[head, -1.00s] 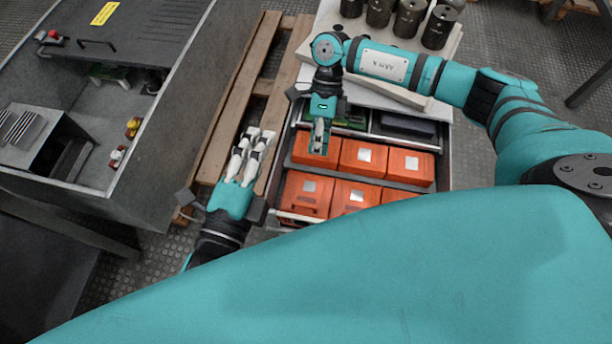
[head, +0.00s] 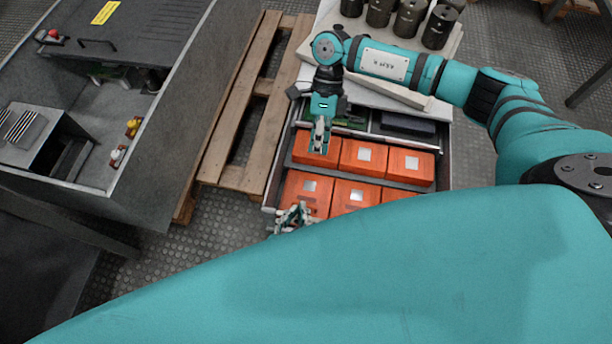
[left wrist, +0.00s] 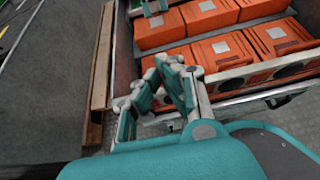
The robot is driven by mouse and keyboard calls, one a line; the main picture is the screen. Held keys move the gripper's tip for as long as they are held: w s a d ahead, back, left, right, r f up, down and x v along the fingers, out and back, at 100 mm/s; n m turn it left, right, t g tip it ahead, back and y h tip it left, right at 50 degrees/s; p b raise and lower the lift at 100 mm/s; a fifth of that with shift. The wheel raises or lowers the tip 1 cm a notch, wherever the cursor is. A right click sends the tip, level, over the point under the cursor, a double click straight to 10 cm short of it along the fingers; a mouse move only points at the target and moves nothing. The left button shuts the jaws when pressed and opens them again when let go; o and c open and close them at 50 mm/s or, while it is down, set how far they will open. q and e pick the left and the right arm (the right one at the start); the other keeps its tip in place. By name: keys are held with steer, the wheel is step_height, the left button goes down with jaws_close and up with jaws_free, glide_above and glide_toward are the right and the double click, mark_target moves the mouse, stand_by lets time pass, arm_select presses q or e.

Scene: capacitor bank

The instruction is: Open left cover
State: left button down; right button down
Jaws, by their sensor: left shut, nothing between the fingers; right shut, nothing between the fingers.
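A dark grey cover (head: 125,30) with a black handle and a yellow label lies over the far part of the grey cabinet at the upper left in the head view. I cannot tell for sure that it is the left cover. My left gripper (head: 292,214) is shut and empty at the front left corner of the open drawer, far from that cover. It also shows in the left wrist view (left wrist: 180,67), in front of the drawer's front rail. My right gripper (head: 319,145) is shut and empty above the rear left orange box, also away from the cover.
The drawer (head: 443,165) holds several orange boxes (head: 362,157). The cabinet's near part (head: 30,135) is uncovered and shows fittings inside. A wooden pallet (head: 225,125) stands between cabinet and drawer. Dark cylinders (head: 408,17) stand at the back.

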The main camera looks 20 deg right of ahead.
arm_select(q)
steer(key=x, duration=0.6)
steer(key=shift+r, duration=0.1)
steer(key=shift+w+d+r, duration=0.2)
steer(key=shift+w+d, duration=0.35)
steer(key=shift+w, duration=0.3)
steer(key=shift+w+d+r, duration=0.2)
steer(key=shift+w+d, duration=0.4)
steer(key=shift+w, duration=0.25)
arm_select(e)
steer(key=c, duration=2)
jaws_free()
steer(key=o, duration=0.6)
